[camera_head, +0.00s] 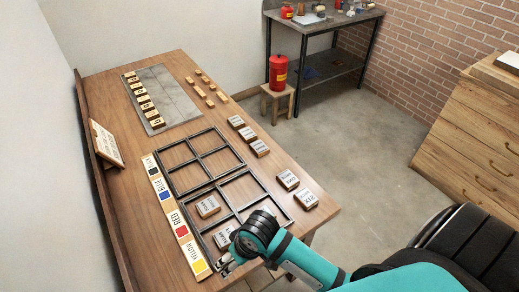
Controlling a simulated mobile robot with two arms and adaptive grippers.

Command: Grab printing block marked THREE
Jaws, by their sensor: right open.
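Several wooden printing blocks with white labelled tops are on the wooden table (135,85). Along its right edge are blocks (236,121), (247,132) and a third block (260,147), with two more blocks (287,180) and (306,200) nearer. One block (208,206) lies in the near black frame (262,184); another block (223,238) lies in a nearer compartment, partly behind my arm. The labels are too small to tell which reads THREE. My right gripper (224,266) is open, low by the frame's near left corner, close to that block. My left gripper is not in view.
A colour strip (177,222) runs left of the frames. A second black frame (184,140) looks empty. A grey plate (160,85) with several gold-coloured blocks and small wooden pieces (205,82) are at the far end. A sign (106,143) stands by the wall.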

